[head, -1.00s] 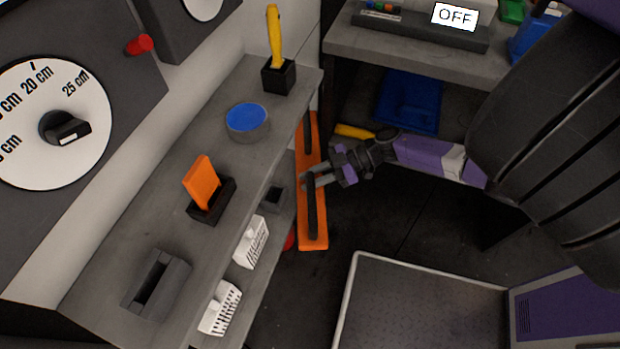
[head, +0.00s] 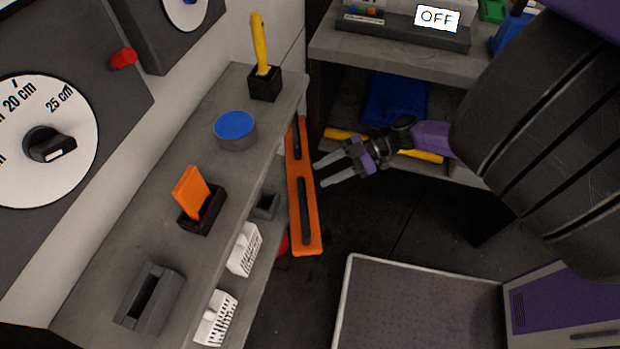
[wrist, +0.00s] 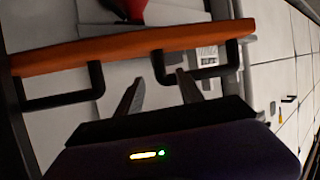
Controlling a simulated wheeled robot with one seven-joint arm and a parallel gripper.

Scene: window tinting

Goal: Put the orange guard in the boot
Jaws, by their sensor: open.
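A long flat orange bar (head: 297,190) with two black handles stands along the right edge of the grey shelf unit. It also crosses the wrist view (wrist: 120,48), its handles facing me. My gripper (head: 320,175) is open and empty, just right of the bar. A smaller orange plate (head: 191,190) stands tilted in a black holder (head: 206,215) on the shelf top. I cannot tell which orange thing is the guard, or which thing is the boot.
An empty dark grey slotted block (head: 150,297), a blue-topped round tin (head: 236,130) and a yellow-handled tool (head: 259,42) in a black cup stand on the shelf top. White baskets (head: 243,250) sit below. A workbench (head: 380,52) stands behind; a grey platform (head: 420,305) is in front.

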